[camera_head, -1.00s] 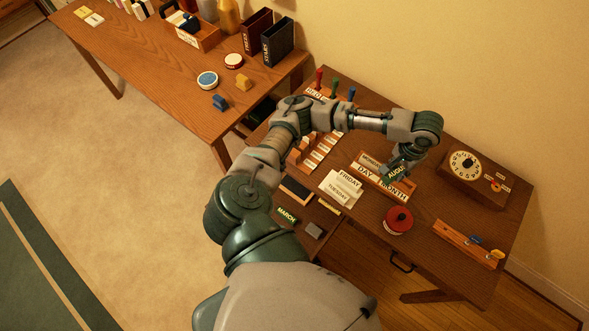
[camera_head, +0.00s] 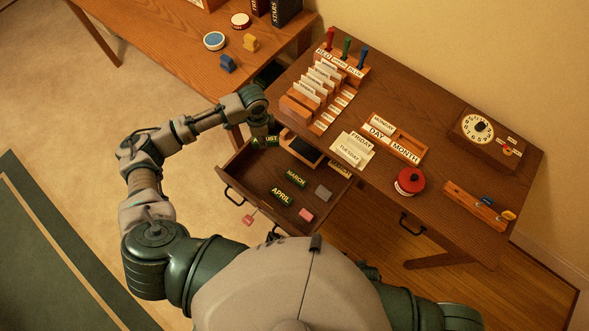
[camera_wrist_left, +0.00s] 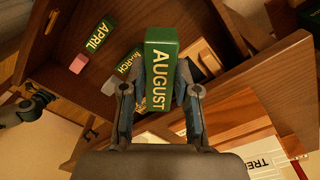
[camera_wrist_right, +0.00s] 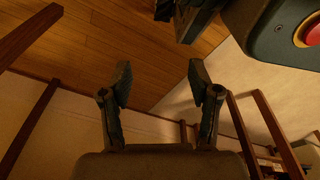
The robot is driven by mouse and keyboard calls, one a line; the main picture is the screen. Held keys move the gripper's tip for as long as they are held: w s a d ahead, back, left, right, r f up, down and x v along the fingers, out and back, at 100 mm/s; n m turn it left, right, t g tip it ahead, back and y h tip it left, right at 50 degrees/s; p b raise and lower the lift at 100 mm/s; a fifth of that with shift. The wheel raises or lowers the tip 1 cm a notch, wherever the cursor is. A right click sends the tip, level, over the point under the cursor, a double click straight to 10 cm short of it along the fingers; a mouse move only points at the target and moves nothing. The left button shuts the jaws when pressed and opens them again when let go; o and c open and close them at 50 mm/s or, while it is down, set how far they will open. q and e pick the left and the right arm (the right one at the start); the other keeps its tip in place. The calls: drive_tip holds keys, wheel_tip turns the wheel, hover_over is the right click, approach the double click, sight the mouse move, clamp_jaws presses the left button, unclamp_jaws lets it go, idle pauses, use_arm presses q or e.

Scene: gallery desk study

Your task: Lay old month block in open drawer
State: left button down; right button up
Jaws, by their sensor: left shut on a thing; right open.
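My left gripper (camera_wrist_left: 158,100) is shut on the green August block (camera_wrist_left: 160,65). In the head view the block (camera_head: 265,141) is over the back left part of the open drawer (camera_head: 258,181), partly hidden by the gripper. In the left wrist view the drawer's inside lies beyond the block; I cannot tell whether the block touches anything. The green March block (camera_head: 296,178) and April block (camera_head: 282,196) lie in the drawer. The Day/Month holder (camera_head: 404,154) on the desk has an empty slot above MONTH. My right gripper (camera_wrist_right: 160,85) is open and empty above the floor.
The drawer also holds a grey block (camera_head: 323,192), a pink eraser (camera_head: 306,215) and a dark framed slate (camera_head: 303,150). Weekday cards (camera_head: 352,148) and a red round tin (camera_head: 410,181) stand on the desk.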

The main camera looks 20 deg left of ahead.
use_arm(q)
wheel_tip(320, 180, down, 8)
drive_tip(key=s+a+m+b, duration=0.1)
drive_tip(key=s+a+m, duration=0.15)
drive_tip(key=m, duration=0.55)
drive_tip(key=m+b, duration=0.1)
drive_tip(key=b, duration=0.1)
hover_over(260, 168)
wheel_tip(260, 168, down, 6)
drive_tip(key=shift+s+a, duration=0.1)
drive_tip(key=shift+a, duration=0.05)
drive_tip(key=shift+f+b, duration=0.35)
drive_tip(key=shift+f, duration=1.9)
use_arm(e)
drive_tip(key=w+r, duration=0.5)
drive_tip(key=r, duration=0.4)
drive_tip(key=shift+a+r, duration=0.25)
use_arm(q)
drive_tip(key=c, duration=0.9)
unclamp_jaws()
drive_tip(key=shift+o, duration=0.2)
